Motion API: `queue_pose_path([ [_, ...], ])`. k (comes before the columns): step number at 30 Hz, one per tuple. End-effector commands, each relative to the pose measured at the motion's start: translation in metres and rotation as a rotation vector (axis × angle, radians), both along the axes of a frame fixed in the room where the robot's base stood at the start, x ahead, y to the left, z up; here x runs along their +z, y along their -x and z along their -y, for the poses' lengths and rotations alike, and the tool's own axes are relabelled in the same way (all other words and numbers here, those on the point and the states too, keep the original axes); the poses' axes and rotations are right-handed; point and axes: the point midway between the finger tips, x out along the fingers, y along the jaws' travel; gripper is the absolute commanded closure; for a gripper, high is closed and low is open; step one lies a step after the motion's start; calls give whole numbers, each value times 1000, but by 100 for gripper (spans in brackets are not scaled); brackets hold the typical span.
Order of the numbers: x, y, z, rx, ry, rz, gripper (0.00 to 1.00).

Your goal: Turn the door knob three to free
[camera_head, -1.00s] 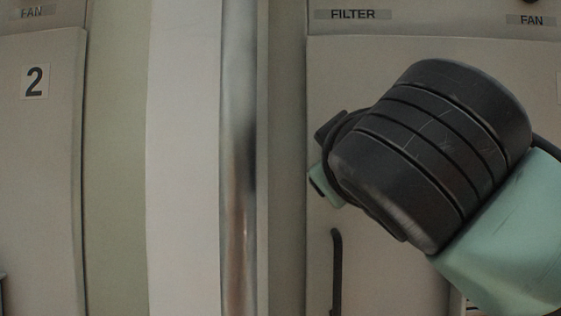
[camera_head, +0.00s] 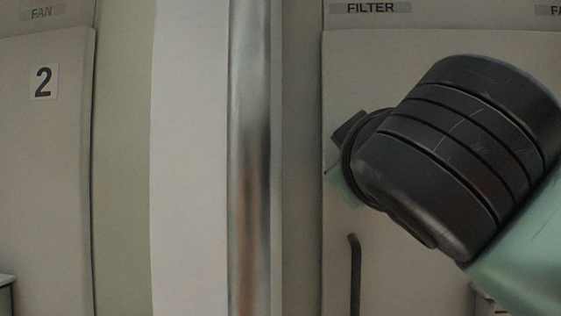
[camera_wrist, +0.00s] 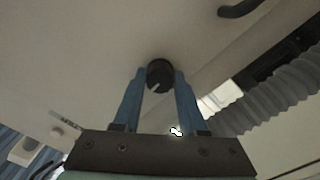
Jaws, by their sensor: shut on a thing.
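The door knob (camera_wrist: 160,74) is a round black knob with a pale mark, set on a light grey panel in the wrist view. My gripper (camera_wrist: 160,80) has its two blue fingers on either side of the knob, shut on it. In the head view my dark arm joint and green link fill the right side and hide the knob and the fingers. The door (camera_head: 345,85) behind the arm is a light grey panel under a FILTER label (camera_head: 371,8).
A black bar handle (camera_head: 354,275) is on the right door below my arm, and a dark handle (camera_wrist: 241,9) shows at the wrist view's top. A vertical metal pole (camera_head: 250,150) stands left of the arm. Door 2 (camera_head: 60,190) is at far left. A ribbed grey hose (camera_wrist: 265,108) runs at right.

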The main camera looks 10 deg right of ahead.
Motion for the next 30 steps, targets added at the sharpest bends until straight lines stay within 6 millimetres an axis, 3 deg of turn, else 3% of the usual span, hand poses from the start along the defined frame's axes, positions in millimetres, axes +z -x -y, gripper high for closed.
queue_pose_path([
  [14, -4, -1, -1, 4, -101, 27, 100],
  [30, -3, -1, -1, 5, -560, 155, 100],
])
